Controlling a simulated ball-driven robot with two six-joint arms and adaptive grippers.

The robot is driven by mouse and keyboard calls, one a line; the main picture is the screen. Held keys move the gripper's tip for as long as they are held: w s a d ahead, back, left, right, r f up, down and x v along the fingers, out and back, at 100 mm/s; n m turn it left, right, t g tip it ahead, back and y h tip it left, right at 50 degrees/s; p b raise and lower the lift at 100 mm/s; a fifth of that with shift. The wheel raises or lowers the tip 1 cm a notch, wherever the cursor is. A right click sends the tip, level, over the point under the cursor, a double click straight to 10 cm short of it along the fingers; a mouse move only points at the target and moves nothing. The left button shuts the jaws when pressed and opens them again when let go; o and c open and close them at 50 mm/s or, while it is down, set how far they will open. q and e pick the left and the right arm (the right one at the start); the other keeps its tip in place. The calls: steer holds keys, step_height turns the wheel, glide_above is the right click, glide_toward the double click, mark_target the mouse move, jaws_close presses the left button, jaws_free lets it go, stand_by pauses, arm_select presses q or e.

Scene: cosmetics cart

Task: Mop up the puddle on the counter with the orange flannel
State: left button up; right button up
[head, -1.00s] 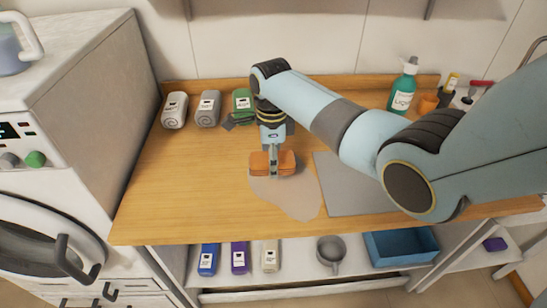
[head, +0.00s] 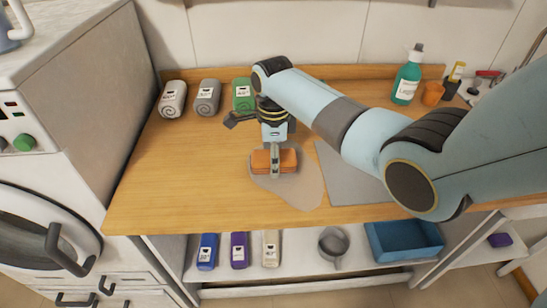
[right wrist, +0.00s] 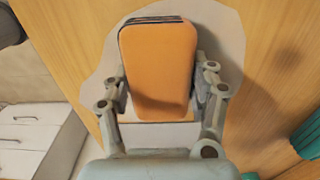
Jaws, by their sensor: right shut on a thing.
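The orange flannel (head: 262,160) is a folded block at the upper left part of the puddle (head: 300,189), a pale greyish patch on the wooden counter. My right gripper (head: 275,163) points down and is shut on the flannel, with a finger on each side. In the right wrist view the flannel (right wrist: 158,65) sits between the fingers of the gripper (right wrist: 160,90), with the puddle (right wrist: 222,30) spread around it. I cannot tell whether the flannel presses on the counter. My left gripper is not in view.
A grey mat (head: 352,183) lies right of the puddle. A green bottle (head: 407,80) and an orange cup (head: 432,94) stand at back right.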

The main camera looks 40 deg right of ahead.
steer(key=shift+f+b, duration=0.3)
steer(key=shift+f, duration=0.25)
stand_by(0.4)
